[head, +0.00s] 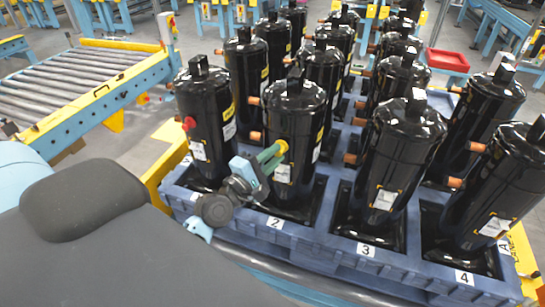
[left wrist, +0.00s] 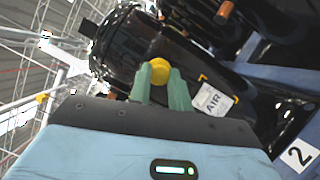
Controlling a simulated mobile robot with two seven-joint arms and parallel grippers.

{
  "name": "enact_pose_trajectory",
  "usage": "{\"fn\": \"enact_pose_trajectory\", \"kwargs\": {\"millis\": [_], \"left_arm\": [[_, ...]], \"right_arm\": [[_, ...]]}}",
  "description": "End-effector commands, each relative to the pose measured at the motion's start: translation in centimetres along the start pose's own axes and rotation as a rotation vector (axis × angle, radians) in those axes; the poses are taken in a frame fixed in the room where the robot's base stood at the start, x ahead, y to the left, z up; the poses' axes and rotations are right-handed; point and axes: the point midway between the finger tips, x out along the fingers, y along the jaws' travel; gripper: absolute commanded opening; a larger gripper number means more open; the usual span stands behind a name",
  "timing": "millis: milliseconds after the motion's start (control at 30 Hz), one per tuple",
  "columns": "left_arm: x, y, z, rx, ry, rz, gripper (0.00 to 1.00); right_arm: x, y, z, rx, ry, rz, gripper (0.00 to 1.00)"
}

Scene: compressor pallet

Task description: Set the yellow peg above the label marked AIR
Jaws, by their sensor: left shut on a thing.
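My left gripper (head: 271,155) reaches in from the left, in front of the black compressor (head: 290,120) behind slot number 2. Its green fingers are shut on the yellow peg (head: 282,147), whose round end shows between the fingertips in the left wrist view (left wrist: 158,71). The white AIR label (left wrist: 212,100) is on the same black compressor, to the right of and lower than the peg in the left wrist view. In the head view this label (head: 282,173) sits just below the fingers. I cannot tell whether the peg touches the compressor. My right gripper is not in view.
Several black compressors stand in a blue pallet (head: 310,246) with numbered slots, including the tag 2 (left wrist: 297,155). Copper stubs stick out of their sides. A roller conveyor (head: 80,75) is at the left, and a red tray (head: 447,61) lies behind at the right.

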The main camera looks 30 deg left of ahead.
Motion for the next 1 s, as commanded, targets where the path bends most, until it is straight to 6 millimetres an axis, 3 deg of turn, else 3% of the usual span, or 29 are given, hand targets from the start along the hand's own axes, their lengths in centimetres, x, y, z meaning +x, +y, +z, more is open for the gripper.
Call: {"fn": "enact_pose_trajectory", "kwargs": {"millis": [1000], "left_arm": [[1.1, 0.0, -0.4, 0.000, -0.001, 0.000, 0.00]], "right_arm": [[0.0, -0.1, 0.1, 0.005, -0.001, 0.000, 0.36]]}}
